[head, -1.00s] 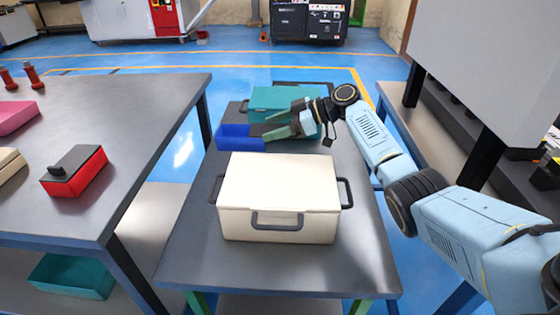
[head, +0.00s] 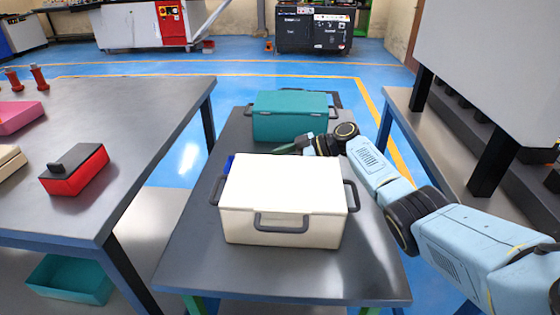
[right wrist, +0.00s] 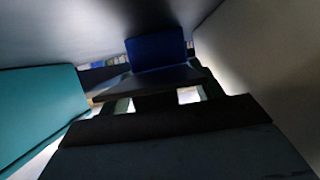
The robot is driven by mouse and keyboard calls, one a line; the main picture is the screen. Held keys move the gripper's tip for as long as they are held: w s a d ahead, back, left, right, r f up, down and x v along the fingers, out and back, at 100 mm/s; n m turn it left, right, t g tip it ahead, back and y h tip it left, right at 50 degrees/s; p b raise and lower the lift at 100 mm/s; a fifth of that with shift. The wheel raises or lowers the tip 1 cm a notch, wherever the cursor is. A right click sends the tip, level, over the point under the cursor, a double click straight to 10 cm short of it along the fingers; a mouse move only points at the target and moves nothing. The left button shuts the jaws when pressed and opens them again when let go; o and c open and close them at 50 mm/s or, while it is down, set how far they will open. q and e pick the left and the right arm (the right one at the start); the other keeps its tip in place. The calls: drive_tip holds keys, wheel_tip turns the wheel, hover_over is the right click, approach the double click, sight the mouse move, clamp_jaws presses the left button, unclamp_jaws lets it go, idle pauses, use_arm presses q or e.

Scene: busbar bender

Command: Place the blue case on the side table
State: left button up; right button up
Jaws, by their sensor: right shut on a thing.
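The blue case (head: 229,163) shows only as a small corner behind the left end of the white case in the head view. In the right wrist view its blue face (right wrist: 155,52) stands straight ahead, beyond the fingers. My right gripper (head: 290,148) is low between the white case and the teal case, and its tips are partly hidden. It is shut on the blue case, apparently at a dark part of its near side. I cannot tell whether the case touches the table (head: 375,272). My left gripper is not in view.
The white case (head: 285,190) stands close in front and the teal case (head: 290,118) close behind my right gripper, leaving a narrow gap. The left table (head: 150,120) bears a red box (head: 73,180). The middle table's front strip is bare.

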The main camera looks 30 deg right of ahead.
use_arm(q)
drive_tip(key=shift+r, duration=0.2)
use_arm(e)
drive_tip(key=o, duration=0.8)
drive_tip(key=shift+c, duration=0.2)
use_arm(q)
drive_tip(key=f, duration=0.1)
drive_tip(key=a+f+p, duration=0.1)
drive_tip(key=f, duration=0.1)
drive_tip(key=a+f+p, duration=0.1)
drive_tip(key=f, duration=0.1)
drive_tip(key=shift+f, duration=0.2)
use_arm(e)
drive_tip(key=v, duration=1.2)
